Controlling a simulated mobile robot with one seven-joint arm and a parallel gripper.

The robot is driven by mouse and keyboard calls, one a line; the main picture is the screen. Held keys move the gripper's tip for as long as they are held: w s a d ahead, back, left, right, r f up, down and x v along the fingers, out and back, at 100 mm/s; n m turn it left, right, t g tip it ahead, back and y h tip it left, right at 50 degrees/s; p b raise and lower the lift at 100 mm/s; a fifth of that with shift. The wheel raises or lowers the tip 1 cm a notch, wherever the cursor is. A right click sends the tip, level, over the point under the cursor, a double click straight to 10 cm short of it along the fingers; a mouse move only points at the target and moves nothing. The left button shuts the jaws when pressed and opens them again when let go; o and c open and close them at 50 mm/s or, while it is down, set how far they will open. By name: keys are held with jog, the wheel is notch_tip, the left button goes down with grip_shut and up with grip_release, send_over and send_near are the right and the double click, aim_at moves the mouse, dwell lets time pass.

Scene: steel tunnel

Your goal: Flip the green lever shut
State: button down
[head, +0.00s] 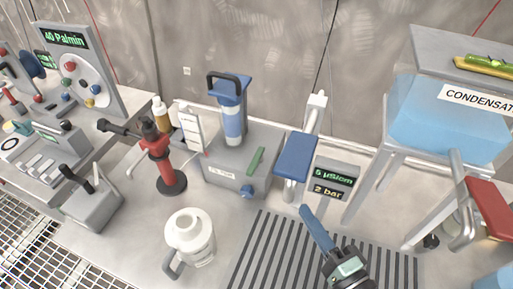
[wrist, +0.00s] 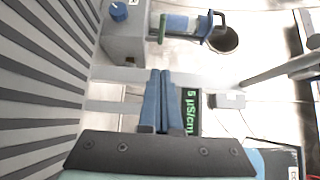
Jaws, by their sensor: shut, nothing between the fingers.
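In the wrist view a green bar (wrist: 162,28) shows at the box's edge, at the top of the picture. I cannot tell exactly how far the lever is raised. My gripper (head: 305,209) has blue fingers, shut and empty. It is in front and to the right of the box, apart from the lever. In the wrist view the closed fingertips (wrist: 160,73) point toward the box side.
A blue cartridge (head: 232,122) with a dark loop handle stands behind the lever. A blue paddle (head: 296,155) and a display (head: 334,180) stand between box and condensate tank (head: 452,115). A white jug (head: 190,238) and a red-black tool (head: 160,160) are left.

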jog(key=shift+s+d, duration=0.1)
jog(key=shift+s, duration=0.1)
jog(key=p, duration=0.1)
send_near(260, 158)
jog(key=w+d, duration=0.1)
jog(key=w, duration=0.2)
jog(key=a, duration=0.1)
jog(key=w+a, duration=0.1)
jog(key=a, duration=0.1)
jog(key=shift+f+p, duration=0.1)
jog(key=shift+p, duration=0.3)
jog(key=shift+w+a+f, duration=0.1)
jog(key=shift+w+a, duration=0.1)
jog(key=shift+a, duration=0.3)
jog(key=shift+s+h, duration=0.1)
jog(key=shift+h, duration=0.2)
